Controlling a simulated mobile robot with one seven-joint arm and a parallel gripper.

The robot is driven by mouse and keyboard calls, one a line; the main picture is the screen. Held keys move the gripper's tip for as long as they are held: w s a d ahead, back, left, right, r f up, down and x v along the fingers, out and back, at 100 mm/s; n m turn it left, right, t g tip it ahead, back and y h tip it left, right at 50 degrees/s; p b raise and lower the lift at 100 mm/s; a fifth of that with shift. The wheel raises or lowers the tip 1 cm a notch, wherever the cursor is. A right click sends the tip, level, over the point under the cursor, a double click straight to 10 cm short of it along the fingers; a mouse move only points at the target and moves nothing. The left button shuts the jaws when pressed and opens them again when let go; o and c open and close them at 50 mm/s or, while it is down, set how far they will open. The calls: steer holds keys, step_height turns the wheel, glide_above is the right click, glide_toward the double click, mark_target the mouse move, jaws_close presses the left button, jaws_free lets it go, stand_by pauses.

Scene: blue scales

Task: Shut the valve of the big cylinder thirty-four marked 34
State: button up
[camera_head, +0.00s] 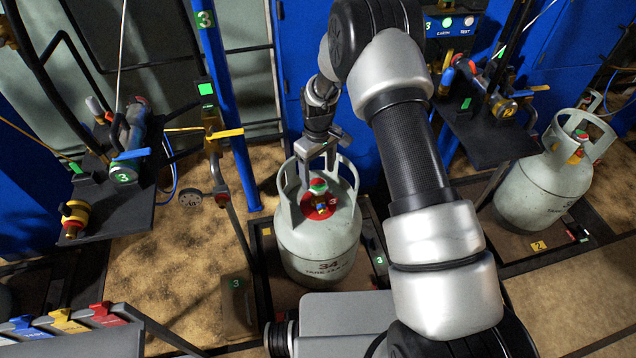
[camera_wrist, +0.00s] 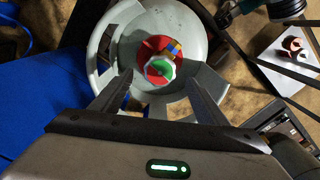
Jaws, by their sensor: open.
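The big cylinder (camera_head: 318,245), pale grey-green and marked 34, stands upright on a dark framed platform in the middle of the head view. Its valve (camera_head: 318,187) sits inside the collar, with a green and white top and red around it. In the wrist view the valve (camera_wrist: 160,69) lies ahead of the fingers, inside the cylinder's collar (camera_wrist: 103,55). My gripper (camera_head: 317,165) is above the collar, pointing down, with its fingers spread. The fingertips (camera_wrist: 160,80) are either side of the valve's lower part in the picture, and I cannot tell whether they touch it.
A second grey cylinder (camera_head: 545,185) stands at the right. A black shelf with tools (camera_head: 115,205) is at the left, beside a blue post (camera_head: 228,110). Coloured levers (camera_head: 70,322) are at lower left.

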mark_target(318, 184)
steer(key=shift+f+b, duration=0.3)
steer(key=shift+f, duration=1.75)
steer(key=c, duration=1)
steer(key=shift+c, duration=0.2)
